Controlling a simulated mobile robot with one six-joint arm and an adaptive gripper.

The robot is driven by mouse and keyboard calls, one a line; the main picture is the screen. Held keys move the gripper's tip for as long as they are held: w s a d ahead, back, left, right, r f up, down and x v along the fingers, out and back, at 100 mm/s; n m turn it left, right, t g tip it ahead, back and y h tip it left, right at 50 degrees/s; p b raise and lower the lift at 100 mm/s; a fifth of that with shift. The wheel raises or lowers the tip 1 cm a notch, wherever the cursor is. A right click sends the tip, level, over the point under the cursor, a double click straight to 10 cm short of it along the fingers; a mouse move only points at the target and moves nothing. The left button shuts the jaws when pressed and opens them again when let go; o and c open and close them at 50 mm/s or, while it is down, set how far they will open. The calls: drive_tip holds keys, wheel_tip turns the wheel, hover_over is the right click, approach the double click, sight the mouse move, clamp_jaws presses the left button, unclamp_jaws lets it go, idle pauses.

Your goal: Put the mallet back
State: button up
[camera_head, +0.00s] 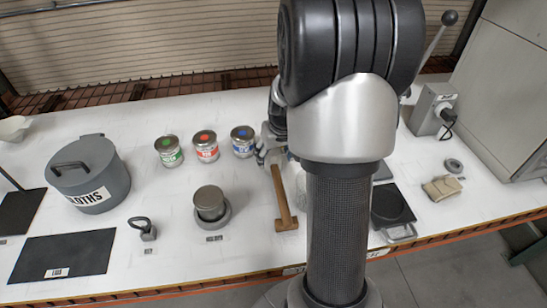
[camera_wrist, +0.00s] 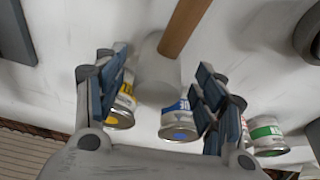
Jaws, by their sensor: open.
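The mallet lies on the white table. Its wooden handle (camera_head: 283,200) points toward the table's front edge in the head view, and its head is mostly hidden behind my arm. In the wrist view the brown handle (camera_wrist: 187,25) runs up from a pale, rounded head (camera_wrist: 157,70). My gripper (camera_head: 265,152) is at the mallet's head end, partly hidden by my arm. In the wrist view my gripper (camera_wrist: 155,75) is open, its fingers apart on either side of the mallet head. I cannot tell the height gap, and nothing is gripped.
Green (camera_head: 169,150), red (camera_head: 205,146) and blue (camera_head: 243,141) cans stand beside my gripper; a yellow can (camera_wrist: 121,108) shows in the wrist view. A grey cloths bin (camera_head: 90,180), dark mat (camera_head: 62,256), round metal pot (camera_head: 209,201) and scale (camera_head: 391,204) stand around.

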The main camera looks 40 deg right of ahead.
drive_tip(key=d+p+v, duration=0.1)
drive_tip(key=p+v, duration=0.1)
drive_tip(key=v, duration=0.5)
drive_tip(key=s+a+r+n, duration=0.1)
drive_tip(key=s+a+r, duration=0.1)
drive_tip(key=a+r, duration=0.45)
drive_tip(key=s+a+r+n, duration=0.1)
drive_tip(key=s+a+r, duration=0.15)
drive_tip(key=a, duration=0.75)
drive_tip(key=s+a+r+n+t+y, duration=0.1)
drive_tip(key=s+a+r+n, duration=0.1)
drive_tip(key=s+a, duration=0.8)
drive_tip(key=shift+s+n, duration=0.3)
drive_tip(key=shift+s, duration=0.95)
drive_tip(key=shift+a+r, duration=0.1)
